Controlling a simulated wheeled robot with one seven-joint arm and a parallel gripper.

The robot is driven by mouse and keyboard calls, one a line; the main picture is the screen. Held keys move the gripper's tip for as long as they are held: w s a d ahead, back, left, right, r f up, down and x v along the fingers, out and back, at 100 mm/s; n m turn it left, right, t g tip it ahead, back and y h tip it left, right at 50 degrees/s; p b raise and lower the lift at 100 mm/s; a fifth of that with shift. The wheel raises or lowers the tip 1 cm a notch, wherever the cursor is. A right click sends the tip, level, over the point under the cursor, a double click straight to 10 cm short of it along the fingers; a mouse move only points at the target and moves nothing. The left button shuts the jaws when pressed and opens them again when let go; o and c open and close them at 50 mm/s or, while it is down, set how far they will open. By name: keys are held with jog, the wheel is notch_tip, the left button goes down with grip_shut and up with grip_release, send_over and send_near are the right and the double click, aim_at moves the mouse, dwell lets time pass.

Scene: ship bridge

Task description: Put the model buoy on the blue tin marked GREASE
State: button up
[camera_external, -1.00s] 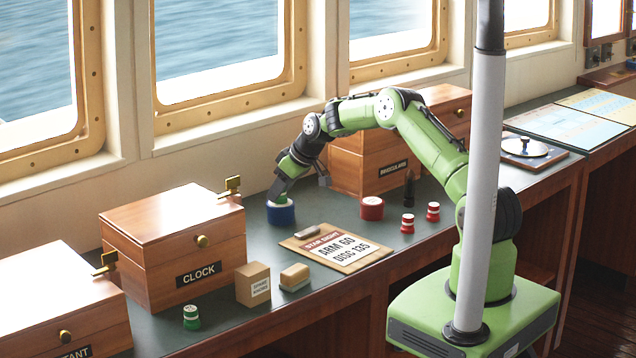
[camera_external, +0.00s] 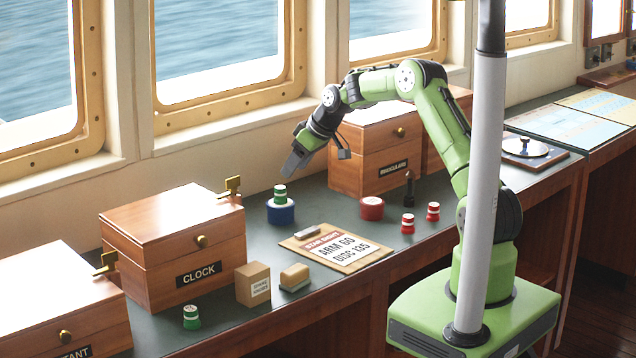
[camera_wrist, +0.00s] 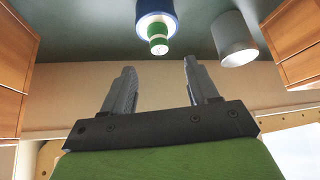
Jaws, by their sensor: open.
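A green-and-white model buoy (camera_external: 280,193) stands upright on top of the blue tin (camera_external: 281,214), towards the back of the counter. No lettering on the tin can be read. My gripper (camera_external: 292,168) is above the buoy, slightly to its right, and apart from it. In the wrist view the gripper (camera_wrist: 159,68) is open with nothing between its fingers. The buoy (camera_wrist: 158,42) and the blue tin (camera_wrist: 172,8) show beyond the fingertips there. A second green-and-white buoy (camera_external: 191,318) stands at the counter's front left.
A red tin (camera_external: 371,208) and two red-and-white buoys (camera_external: 408,223) stand right of the blue tin. A sign board (camera_external: 337,248), a small box (camera_external: 252,285) and the CLOCK box (camera_external: 172,248) are nearby. A grey cylinder (camera_wrist: 234,40) shows in the wrist view.

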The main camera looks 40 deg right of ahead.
jog(key=s+a+r+m+h, duration=0.1)
jog(key=s+a+r, duration=0.1)
jog(key=s+r, duration=0.75)
jog(key=s+a+r+h, duration=0.1)
jog(key=s+a+r, duration=0.35)
jog(key=s, duration=0.75)
jog(key=s+d+m, duration=0.2)
jog(key=s, duration=1.9)
jog(key=shift+s+f+m+g, duration=0.15)
jog(key=shift+f+m+g, duration=0.15)
jog(key=shift+f, duration=0.1)
jog(key=shift+f, duration=0.1)
